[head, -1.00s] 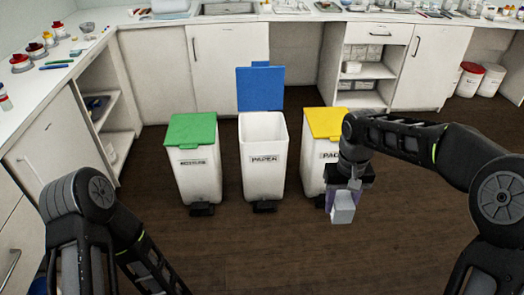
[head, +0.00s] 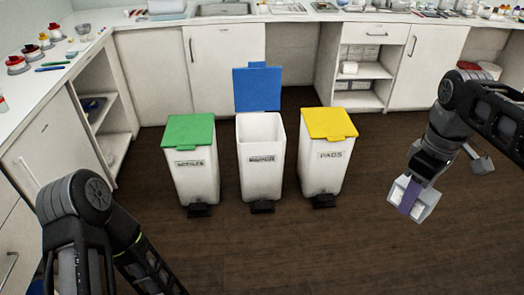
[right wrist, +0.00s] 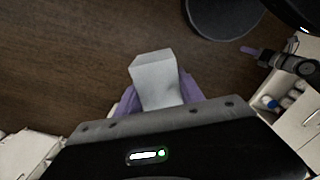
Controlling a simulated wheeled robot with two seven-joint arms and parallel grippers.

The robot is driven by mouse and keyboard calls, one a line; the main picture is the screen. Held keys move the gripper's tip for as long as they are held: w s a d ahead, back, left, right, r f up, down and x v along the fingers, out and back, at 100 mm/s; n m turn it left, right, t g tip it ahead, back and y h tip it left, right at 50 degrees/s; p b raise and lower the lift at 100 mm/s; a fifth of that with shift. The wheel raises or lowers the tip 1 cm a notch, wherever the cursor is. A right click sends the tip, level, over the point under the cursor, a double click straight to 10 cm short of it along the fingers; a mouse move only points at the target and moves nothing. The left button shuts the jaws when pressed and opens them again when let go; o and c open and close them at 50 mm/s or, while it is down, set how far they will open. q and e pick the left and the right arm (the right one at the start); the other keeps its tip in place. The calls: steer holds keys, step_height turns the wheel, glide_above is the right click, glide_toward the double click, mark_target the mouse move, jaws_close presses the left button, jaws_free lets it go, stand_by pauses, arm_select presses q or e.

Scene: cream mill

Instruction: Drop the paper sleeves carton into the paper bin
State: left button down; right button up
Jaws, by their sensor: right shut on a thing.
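The paper bin (head: 262,173) is the middle white bin in the head view. Its blue lid (head: 257,89) stands up and its top is open. My right gripper (head: 410,196) is shut on the pale grey-white carton (head: 427,207), right of the bins and well apart from the paper bin. In the right wrist view the carton (right wrist: 156,78) sits between the purple fingers, partly hidden by them. A purple tip of my left gripper (right wrist: 249,50) shows small at the right of that view; its opening is unclear. In the head view only my left arm's links show.
A green-lidded bin (head: 192,165) stands left of the paper bin, and a yellow-lidded bin (head: 326,160) labelled PADS stands right of it, towards the carton. Both lids are shut. Counters and cabinets (head: 224,70) line the back. The dark floor (head: 300,250) in front is clear.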

steer(key=shift+w, duration=0.1)
stand_by(0.4)
steer(key=w+a+f+m, duration=0.7)
steer(key=w+a+f, duration=0.3)
steer(key=a, duration=0.2)
steer(key=shift+w+a, duration=0.15)
steer(key=shift+a, duration=0.05)
